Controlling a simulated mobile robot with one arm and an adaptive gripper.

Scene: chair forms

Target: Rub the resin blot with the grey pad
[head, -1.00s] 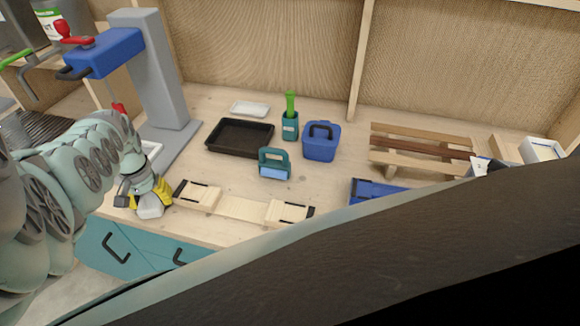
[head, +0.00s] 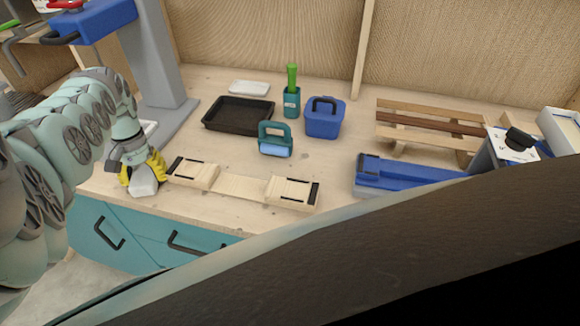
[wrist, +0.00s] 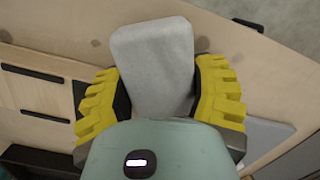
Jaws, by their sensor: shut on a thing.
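My gripper (head: 143,176) has yellow ribbed fingers and is shut on the grey pad (head: 143,186), a light grey block. It is at the front left of the wooden bench, left of a pale wooden end block. In the wrist view the grey pad (wrist: 152,60) sits between both fingers of my gripper (wrist: 158,95), over the bench top. I cannot tell whether the pad touches the wood. I cannot tell which is the resin blot.
A pale wooden piece with end blocks (head: 290,192) lies right of my gripper. Behind are a black tray (head: 238,114), a teal-handled tool (head: 275,139) and a blue bin (head: 324,118). A grey column (head: 160,60) stands behind my arm. Teal drawers (head: 120,236) are below.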

